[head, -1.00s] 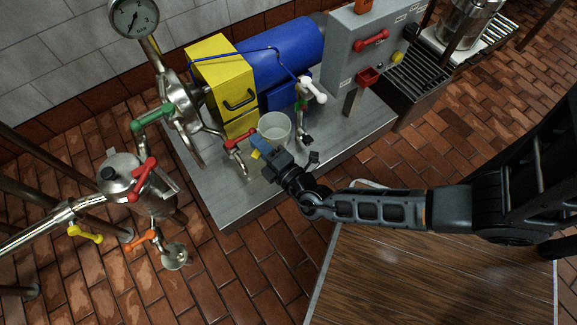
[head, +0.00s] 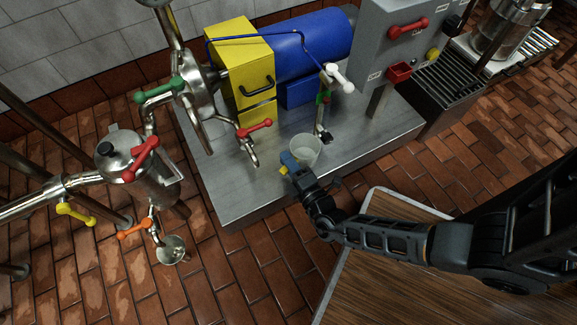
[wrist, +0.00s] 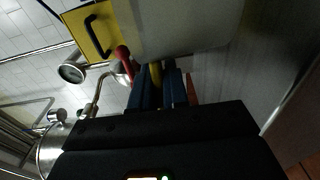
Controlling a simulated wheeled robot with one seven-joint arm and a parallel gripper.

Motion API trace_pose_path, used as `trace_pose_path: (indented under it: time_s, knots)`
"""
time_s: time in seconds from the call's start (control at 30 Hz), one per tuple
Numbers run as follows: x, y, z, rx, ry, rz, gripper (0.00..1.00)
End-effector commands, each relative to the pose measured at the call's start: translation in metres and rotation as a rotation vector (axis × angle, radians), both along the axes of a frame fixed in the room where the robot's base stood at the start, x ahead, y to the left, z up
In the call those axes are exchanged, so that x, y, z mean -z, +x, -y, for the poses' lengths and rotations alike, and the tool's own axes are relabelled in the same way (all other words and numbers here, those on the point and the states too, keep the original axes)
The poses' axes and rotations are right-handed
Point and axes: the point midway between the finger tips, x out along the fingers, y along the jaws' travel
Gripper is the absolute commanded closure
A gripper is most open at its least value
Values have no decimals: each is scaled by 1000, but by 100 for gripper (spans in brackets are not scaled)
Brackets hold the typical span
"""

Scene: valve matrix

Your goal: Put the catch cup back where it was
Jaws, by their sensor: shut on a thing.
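The catch cup, a pale translucent open cup (head: 305,149), is over the front part of the steel plinth, just in front of the tap with the white handle (head: 339,79). I cannot tell whether its base touches the plinth. My gripper (head: 289,163), with blue fingers, is shut on the cup at its near left side. In the wrist view the cup (wrist: 185,28) fills the upper middle, beyond the fingers (wrist: 160,88). A yellow piece (wrist: 155,75) shows between the fingers. The cup's inside looks empty, but its bottom is unclear.
The steel plinth (head: 235,198) carries a yellow housing (head: 240,60), a blue motor (head: 303,52) and a red-handled tap (head: 254,129) left of the cup. A grey control box (head: 385,45) stands right. Another cup (head: 171,250) is below an orange-handled tap (head: 135,229). Bare plinth lies right of the cup.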

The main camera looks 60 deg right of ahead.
Motion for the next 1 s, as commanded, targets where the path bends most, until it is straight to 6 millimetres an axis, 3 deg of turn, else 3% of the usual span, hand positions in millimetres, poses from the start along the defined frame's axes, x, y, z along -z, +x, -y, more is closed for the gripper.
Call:
trace_pose_path:
  time_s: [0.03,0.1,0.5,0.53,0.77,1.0]
  knots:
    - [12,1,0,1,-2,-1,100]
    - [18,1,0,0,1,-1,100]
    - [21,0,0,-1,0,0,100]
    - [21,0,0,-1,0,0,85]
    - [20,0,0,-1,0,0,63]
    - [19,0,0,-1,0,0,60]
